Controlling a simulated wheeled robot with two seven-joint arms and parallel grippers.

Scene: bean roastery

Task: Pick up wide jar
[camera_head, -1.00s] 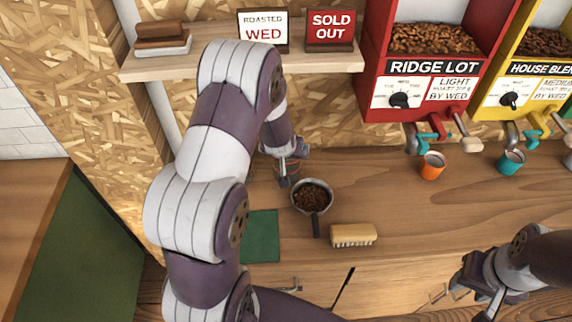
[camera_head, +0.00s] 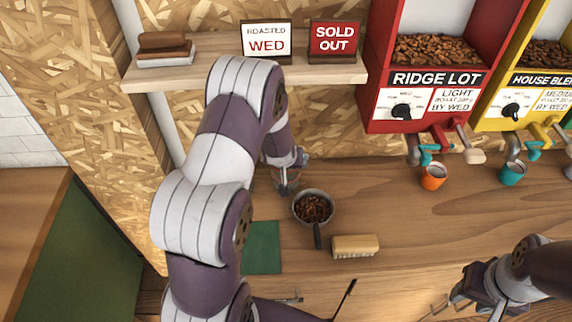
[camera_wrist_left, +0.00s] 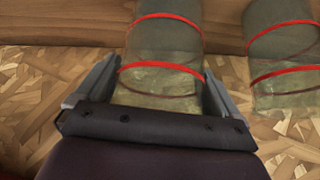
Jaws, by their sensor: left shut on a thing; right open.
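The wide jar is clear glass with red bands. In the left wrist view the jar (camera_wrist_left: 160,75) stands between the two fingers of my left gripper (camera_wrist_left: 160,92), which is shut on it. In the head view my left gripper (camera_head: 288,160) is at the back of the counter, and a small part of the glass jar (camera_head: 286,182) shows below it. My arm hides the rest, and I cannot tell if the jar touches the counter. My right gripper (camera_head: 468,298) is open and empty at the lower right.
A second red-banded jar (camera_wrist_left: 284,55) is right of the held one in the wrist view. A scoop of beans (camera_head: 313,207), a brush (camera_head: 355,246) and a green mat (camera_head: 262,248) lie nearby. A shelf (camera_head: 225,78) hangs above. Orange (camera_head: 433,178) and teal (camera_head: 511,174) cups stand right.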

